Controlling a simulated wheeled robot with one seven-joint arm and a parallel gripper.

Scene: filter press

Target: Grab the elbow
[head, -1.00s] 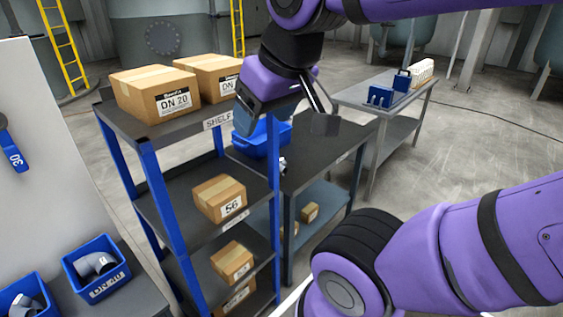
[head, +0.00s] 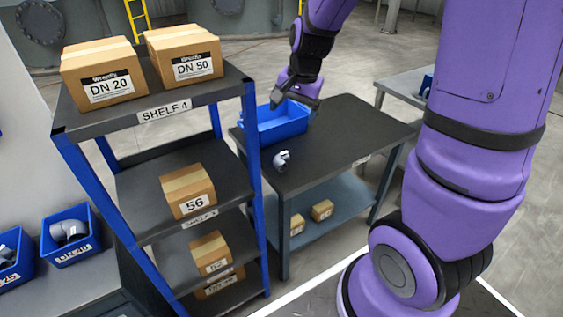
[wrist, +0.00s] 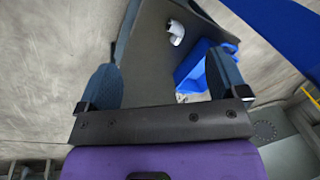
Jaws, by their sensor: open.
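A grey pipe elbow (head: 282,159) sits on the dark tabletop (head: 345,140), in front of the blue bin (head: 275,125). In the wrist view the elbow (wrist: 176,32) is at the top, beyond and between my fingers, clear of both. My gripper (head: 297,93) hangs over the back of the table near the blue bin, higher than the elbow and behind it. In the wrist view its two fingers stand wide apart with nothing held between them (wrist: 163,72).
A shelf rack (head: 250,135) with boxes stands left of the table, its blue post close to the elbow. Another grey elbow (head: 70,231) lies in a blue bin (head: 74,250) at far left. The tabletop right of the elbow is clear.

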